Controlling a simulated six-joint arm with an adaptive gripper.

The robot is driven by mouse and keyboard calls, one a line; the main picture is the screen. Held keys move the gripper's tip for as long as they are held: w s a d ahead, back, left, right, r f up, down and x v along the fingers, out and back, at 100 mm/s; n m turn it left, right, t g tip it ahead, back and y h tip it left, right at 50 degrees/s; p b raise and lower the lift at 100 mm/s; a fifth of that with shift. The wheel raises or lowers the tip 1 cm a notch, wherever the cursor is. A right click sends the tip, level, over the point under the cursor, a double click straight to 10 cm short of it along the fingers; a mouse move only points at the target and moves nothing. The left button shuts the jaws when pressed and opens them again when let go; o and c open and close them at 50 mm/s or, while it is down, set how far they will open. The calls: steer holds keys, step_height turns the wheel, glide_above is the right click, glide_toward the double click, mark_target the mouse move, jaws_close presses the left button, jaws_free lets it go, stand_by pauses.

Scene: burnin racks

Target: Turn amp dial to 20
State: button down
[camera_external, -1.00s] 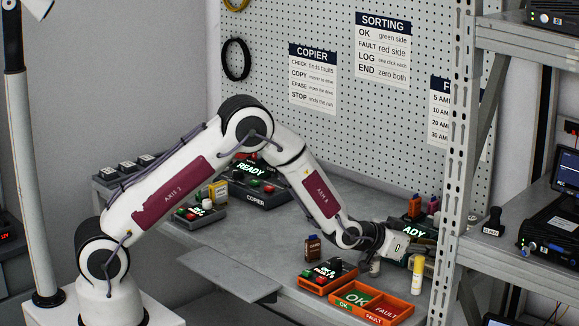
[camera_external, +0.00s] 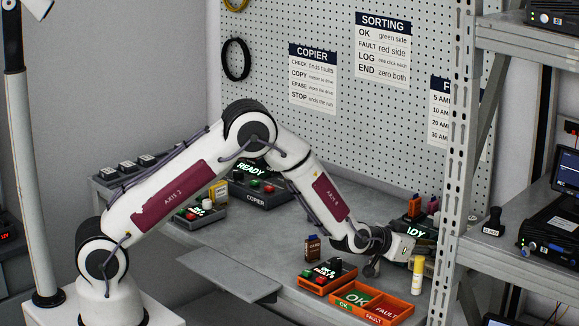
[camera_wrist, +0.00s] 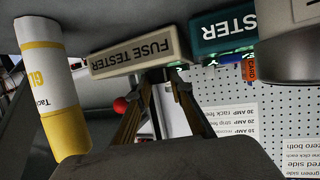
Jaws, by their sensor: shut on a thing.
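The fuse tester (camera_wrist: 138,52) shows its cream label upside down in the wrist view.
A yellow and white glue stick (camera_external: 418,278) stands close to my gripper. A red knob (camera_wrist: 121,105) shows beside the fingers. A teal tester (camera_wrist: 222,30) is alongside. The shelf post (camera_external: 463,150) stands to the right.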

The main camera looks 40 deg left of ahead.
steer(key=c, duration=1.8)
jaws_free()
steer(key=shift+s, duration=0.1)
steer(key=shift+v, duration=5.9)
steer(key=shift+r, duration=0.15)
